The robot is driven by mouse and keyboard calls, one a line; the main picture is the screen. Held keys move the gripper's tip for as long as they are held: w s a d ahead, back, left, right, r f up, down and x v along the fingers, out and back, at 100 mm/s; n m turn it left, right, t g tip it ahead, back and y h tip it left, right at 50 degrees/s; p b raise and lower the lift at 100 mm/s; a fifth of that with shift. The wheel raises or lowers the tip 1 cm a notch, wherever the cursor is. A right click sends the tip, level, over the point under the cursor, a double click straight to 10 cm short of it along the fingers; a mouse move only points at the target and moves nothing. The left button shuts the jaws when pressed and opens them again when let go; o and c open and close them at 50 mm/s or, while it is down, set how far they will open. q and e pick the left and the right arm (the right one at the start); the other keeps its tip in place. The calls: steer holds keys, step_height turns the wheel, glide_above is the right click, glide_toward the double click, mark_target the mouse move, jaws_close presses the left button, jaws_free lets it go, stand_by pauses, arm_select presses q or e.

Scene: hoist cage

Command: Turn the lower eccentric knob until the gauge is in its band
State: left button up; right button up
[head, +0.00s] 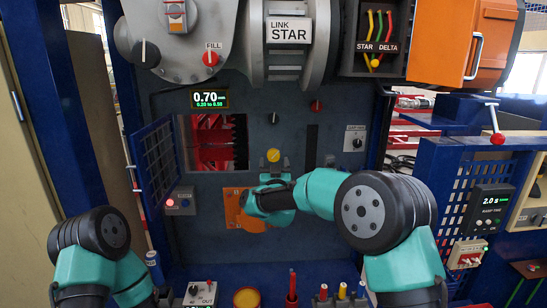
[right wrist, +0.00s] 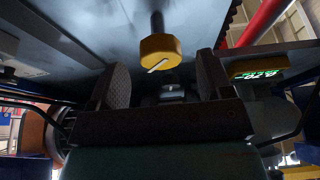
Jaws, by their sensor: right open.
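A yellow knob (head: 273,155) sits on the dark panel in the head view. It also shows in the right wrist view (right wrist: 160,50), with a white pointer line on its face. I cannot read a label that names it. The gauge (head: 209,99) at the panel's upper left reads 0.70, with a smaller range line below; it also shows in the wrist view (right wrist: 258,70). My right gripper (head: 274,170) is just below the knob. In the wrist view its open jaws (right wrist: 163,80) stand either side of the knob's line, apparently apart from it. My left gripper is out of view.
An opening with red parts (head: 212,142) has a blue mesh door (head: 158,160) swung open at left. An orange plate (head: 240,210) is below left of my right gripper. A dark slot (head: 311,146) and a selector box (head: 355,139) are to its right. Several tools stand along the bottom.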

mark_target(273, 158)
steer(key=shift+x, duration=2)
steer(key=shift+c, duration=0.4)
steer(key=c, duration=0.8)
steer(key=shift+m+h, duration=0.4)
steer(key=shift+m, duration=0.3)
steer(key=m+h, duration=0.2)
steer(key=m, duration=0.1)
steer(key=shift+m, duration=0.4)
steer(key=shift+m+g+h, duration=0.5)
steer(key=shift+m+h, duration=0.6)
steer(key=shift+m, duration=1.2)
